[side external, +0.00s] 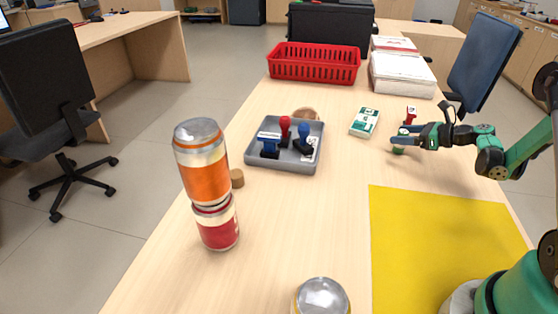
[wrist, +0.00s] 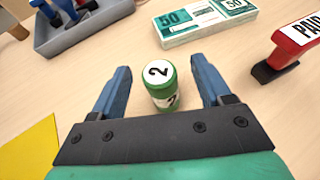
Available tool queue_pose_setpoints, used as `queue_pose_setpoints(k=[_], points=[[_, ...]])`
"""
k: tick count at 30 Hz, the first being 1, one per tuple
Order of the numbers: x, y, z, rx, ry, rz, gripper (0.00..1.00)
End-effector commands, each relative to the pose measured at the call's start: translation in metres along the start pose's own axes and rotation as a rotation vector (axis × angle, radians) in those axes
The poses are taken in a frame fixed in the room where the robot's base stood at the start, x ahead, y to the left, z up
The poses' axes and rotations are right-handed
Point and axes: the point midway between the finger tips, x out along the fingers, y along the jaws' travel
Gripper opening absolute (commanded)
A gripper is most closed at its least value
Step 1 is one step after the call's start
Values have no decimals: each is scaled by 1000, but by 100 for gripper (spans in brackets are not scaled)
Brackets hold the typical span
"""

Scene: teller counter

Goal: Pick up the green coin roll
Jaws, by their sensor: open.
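The green coin roll (wrist: 160,85) stands upright on the wooden counter in the wrist view, with a white top marked 2. It sits between the two fingers of my gripper (wrist: 160,88), with a gap on each side. The fingers are open and not touching it. In the side external view the green coin roll (side external: 399,146) is small and partly hidden by my gripper (side external: 400,141), which is low over the counter at the right.
A red PAID stamp (wrist: 292,45) stands close at the right in the wrist view. A banknote bundle (wrist: 204,20) lies beyond the roll. A grey tray of stamps (side external: 259,157), stacked cans (side external: 206,165), a yellow mat (side external: 430,240) and a red basket (side external: 314,66) are farther off.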

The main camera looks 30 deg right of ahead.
Motion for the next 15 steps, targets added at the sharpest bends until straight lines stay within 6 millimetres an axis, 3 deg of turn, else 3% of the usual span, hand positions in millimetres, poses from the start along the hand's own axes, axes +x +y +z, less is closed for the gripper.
queue_pose_setpoints(k=[6, 14, 15], points=[[21, 0, 0, -1, 0, 1, 71], [22, 0, 0, 0, 0, 0, 71], [22, 0, 0, 0, 0, 0, 60]])
